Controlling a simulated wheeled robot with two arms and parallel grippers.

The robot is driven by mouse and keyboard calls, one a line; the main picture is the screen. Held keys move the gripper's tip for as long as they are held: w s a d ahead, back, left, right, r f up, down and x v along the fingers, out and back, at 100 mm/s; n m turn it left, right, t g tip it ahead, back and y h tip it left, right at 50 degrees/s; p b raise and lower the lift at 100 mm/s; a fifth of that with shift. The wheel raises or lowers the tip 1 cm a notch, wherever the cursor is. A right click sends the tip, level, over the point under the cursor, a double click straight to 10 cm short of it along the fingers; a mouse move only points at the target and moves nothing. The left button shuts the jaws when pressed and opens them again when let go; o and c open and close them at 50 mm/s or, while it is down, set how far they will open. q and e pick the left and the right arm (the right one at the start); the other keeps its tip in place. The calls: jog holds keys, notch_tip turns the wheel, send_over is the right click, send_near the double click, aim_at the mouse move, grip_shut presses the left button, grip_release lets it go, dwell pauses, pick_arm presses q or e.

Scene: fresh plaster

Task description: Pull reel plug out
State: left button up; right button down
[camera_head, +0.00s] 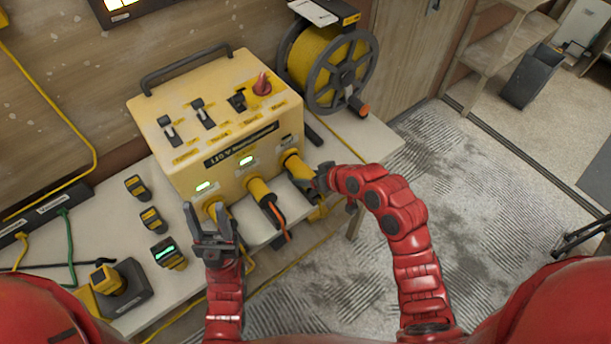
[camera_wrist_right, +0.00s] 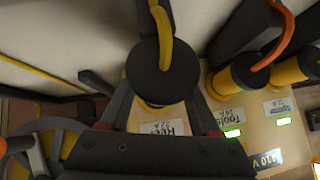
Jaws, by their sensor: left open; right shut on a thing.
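The yellow power box (camera_head: 190,105) stands on the white bench with a row of sockets low on its front. The reel plug (camera_head: 296,163) is at the rightmost socket; its dark round back end (camera_wrist_right: 165,72) and yellow cable (camera_wrist_right: 160,22) show in the right wrist view, above a "Reel" label (camera_wrist_right: 165,127). My right gripper (camera_head: 318,176) is shut on this plug, its fingers on either side. How deep the plug sits is hidden. My left gripper (camera_head: 208,222) is open and empty, in front of the leftmost socket. The yellow cable reel (camera_head: 318,60) stands behind right.
A middle plug (camera_head: 262,193) with an orange cable (camera_head: 280,222) sits beside the reel plug. Green lamps glow above the left and middle sockets. Small yellow-black devices (camera_head: 138,188) and a black charger base (camera_head: 125,290) lie left.

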jog(key=shift+s+f, duration=0.15)
jog(key=shift+f, duration=0.1)
jog(key=c, duration=0.5)
grip_release()
jog(key=o, duration=0.4)
jog(key=shift+s+d+r, duration=0.1)
jog(key=shift+d+r, duration=0.05)
jog(key=shift+r, duration=0.1)
jog(key=p+v, duration=0.5)
jog(key=v, duration=1.2)
jog(key=shift+r, duration=0.2)
